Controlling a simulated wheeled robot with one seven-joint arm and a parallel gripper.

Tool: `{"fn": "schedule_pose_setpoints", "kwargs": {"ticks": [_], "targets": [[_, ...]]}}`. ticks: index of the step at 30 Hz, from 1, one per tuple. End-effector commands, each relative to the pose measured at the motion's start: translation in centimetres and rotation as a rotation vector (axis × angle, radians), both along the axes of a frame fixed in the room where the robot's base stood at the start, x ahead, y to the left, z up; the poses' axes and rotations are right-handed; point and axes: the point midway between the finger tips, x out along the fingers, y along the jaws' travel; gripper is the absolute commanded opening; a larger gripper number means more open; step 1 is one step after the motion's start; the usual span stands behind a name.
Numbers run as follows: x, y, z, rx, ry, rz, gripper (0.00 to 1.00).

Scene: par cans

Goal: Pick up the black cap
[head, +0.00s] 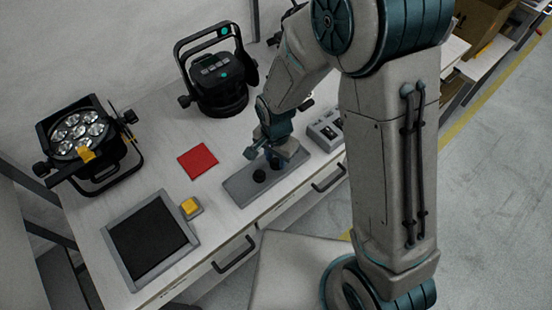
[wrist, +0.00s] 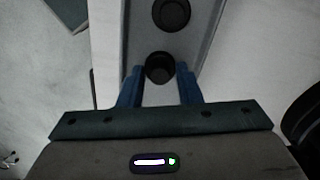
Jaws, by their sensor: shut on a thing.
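A black cap (wrist: 160,68) sits between the fingertips of my gripper (wrist: 160,76) in the wrist view. The fingers are shut on it, one at each side. In the head view my gripper (head: 276,158) is low over a grey tray (head: 240,188), and the held cap is mostly hidden by it. A second black cap (wrist: 171,14) stands in the tray, apart from the fingers; it also shows in the head view (head: 259,176). I cannot tell whether the held cap touches the tray floor.
A red square (head: 198,161) lies left of the tray. Two stage lights (head: 85,140) (head: 216,80) stand behind. A grey holder (head: 325,130) is at right.

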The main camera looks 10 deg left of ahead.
Motion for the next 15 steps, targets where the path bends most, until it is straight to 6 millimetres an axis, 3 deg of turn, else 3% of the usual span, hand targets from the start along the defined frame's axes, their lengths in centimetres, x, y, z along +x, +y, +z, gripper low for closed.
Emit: {"fn": "schedule_pose_setpoints", "kwargs": {"ticks": [7,14,15], "targets": [[0.1,0.0,1.1,0.001,-0.003,0.0,0.07],[0.1,0.1,4.2,0.003,-0.005,0.0,0.07],[0.7,-0.9,4.6,0.002,-0.004,-0.007,0.07]]}}
